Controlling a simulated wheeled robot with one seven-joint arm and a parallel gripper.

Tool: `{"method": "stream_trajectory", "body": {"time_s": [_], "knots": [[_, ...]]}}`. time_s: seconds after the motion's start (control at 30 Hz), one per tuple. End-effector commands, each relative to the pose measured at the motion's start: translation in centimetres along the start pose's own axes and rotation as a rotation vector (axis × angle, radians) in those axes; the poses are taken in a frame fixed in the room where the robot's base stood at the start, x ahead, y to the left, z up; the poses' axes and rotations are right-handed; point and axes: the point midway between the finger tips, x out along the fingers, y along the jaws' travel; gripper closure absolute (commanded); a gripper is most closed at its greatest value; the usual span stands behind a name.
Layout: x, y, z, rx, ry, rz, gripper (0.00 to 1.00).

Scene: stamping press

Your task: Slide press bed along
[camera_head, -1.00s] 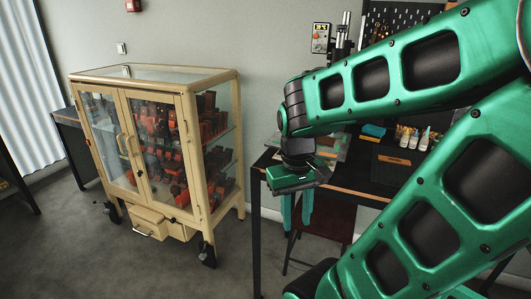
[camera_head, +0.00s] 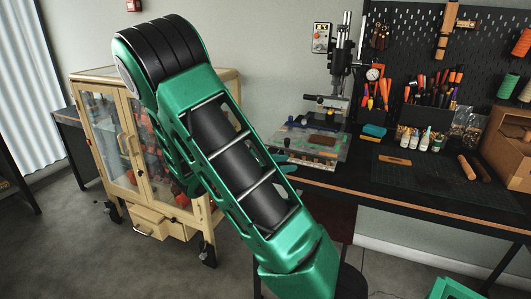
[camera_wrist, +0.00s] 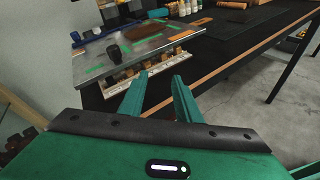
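The stamping press (camera_head: 341,75) stands on the black workbench, with a dial gauge and a control box beside its column. Its bed (camera_head: 338,152) is a flat grey plate with green marks and a brown piece on it. In the wrist view the bed (camera_wrist: 133,54) lies ahead and to the left, with a dark knob (camera_wrist: 113,51) at its near side and small brass-coloured parts under its edge. My gripper (camera_wrist: 160,77) is open and empty, its two green fingers apart just short of the bed's near edge. In the head view my arm hides most of the gripper.
A cream glass cabinet (camera_head: 107,77) stands left, partly behind my arm.

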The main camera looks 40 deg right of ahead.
Motion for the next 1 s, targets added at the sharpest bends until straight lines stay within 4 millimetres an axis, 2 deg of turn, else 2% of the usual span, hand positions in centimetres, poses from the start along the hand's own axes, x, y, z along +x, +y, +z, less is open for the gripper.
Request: {"method": "stream_trajectory", "body": {"time_s": [0.1, 0.2, 0.43, 0.57, 1.0], "knots": [[-1.5, 3.0, 0.1, -0.163, -0.117, 0.106, 0.70], [-2.6, 4.8, 0.2, -0.259, -0.191, 0.165, 0.70], [-3.4, 6.3, 0.4, -0.339, -0.256, 0.210, 0.70], [-2.4, 6.5, 0.6, -0.339, -0.257, 0.208, 0.70], [2.9, 7.8, 1.7, -0.336, -0.254, 0.206, 0.70]]}}
